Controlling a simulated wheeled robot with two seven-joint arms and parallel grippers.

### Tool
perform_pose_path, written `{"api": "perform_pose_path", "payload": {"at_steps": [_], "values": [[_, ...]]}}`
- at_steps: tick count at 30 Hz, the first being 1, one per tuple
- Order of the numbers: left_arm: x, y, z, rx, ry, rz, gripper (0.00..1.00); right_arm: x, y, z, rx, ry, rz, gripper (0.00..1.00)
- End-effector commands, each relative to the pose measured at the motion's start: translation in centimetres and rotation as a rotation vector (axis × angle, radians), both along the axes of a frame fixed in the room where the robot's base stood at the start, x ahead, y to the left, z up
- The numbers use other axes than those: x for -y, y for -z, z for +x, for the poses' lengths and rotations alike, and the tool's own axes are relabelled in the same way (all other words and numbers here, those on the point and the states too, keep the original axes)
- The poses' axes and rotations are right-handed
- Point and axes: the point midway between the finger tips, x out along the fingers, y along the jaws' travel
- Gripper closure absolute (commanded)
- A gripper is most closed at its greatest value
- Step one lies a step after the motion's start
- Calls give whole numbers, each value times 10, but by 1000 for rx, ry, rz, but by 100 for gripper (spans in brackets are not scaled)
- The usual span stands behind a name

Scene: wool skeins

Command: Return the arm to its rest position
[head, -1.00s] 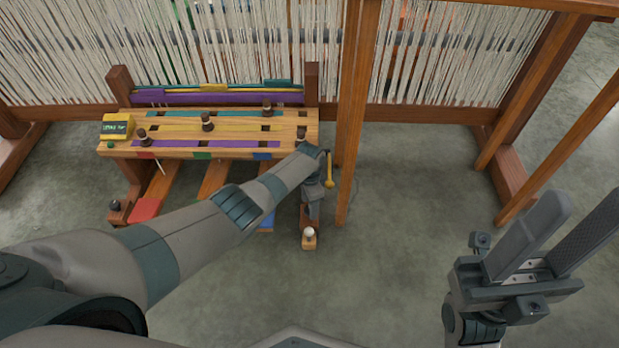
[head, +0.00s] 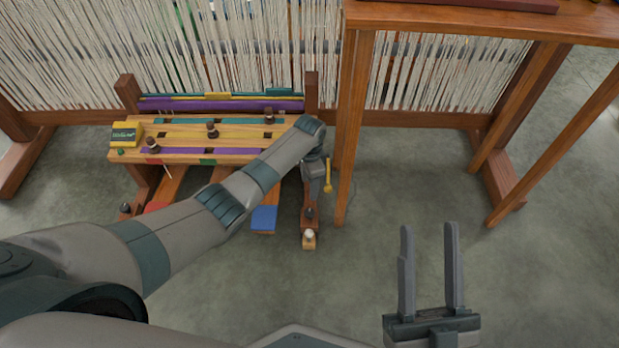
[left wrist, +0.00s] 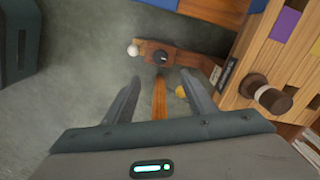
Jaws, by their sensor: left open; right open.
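My right gripper (head: 428,270) is in the lower right of the head view. Its two fingers point up and stand apart with nothing between them, over bare floor. My left arm reaches in from the left across the front of the wooden bench (head: 230,150). Its gripper end hangs by the bench's right end, and its fingers are hard to make out there. In the left wrist view my left gripper (left wrist: 160,95) shows two spread fingers with no object held between them. A wooden bar lies beyond the gap, and the bench's edge (left wrist: 262,75) is to the right.
A loom with pale hanging threads (head: 240,50) spans the back. A tall wooden table (head: 480,22) stands at the upper right. A yellow tool (head: 328,178) hangs by my left arm's end. A blue pedal (head: 264,218) is below the bench. Floor at lower right is clear.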

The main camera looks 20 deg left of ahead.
Motion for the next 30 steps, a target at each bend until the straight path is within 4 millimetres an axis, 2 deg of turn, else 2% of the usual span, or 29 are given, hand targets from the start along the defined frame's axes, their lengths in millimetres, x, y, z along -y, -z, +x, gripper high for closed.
{"api": "perform_pose_path", "payload": {"at_steps": [6, 23, 26, 30], "values": [[0, -9, -1, -1, 0, 0, 49, -5, 9, -2, -50, -10, -13, 57], [0, -8, -1, -1, -1, -1, 49, -5, 9, -2, -49, -10, -12, 57], [2, -5, -6, 0, -4, -4, 49, -5, 9, -2, -49, -10, -12, 57], [11, 4, -23, 8, -15, -17, 49, -5, 9, -2, -49, -10, -12, 57]]}}
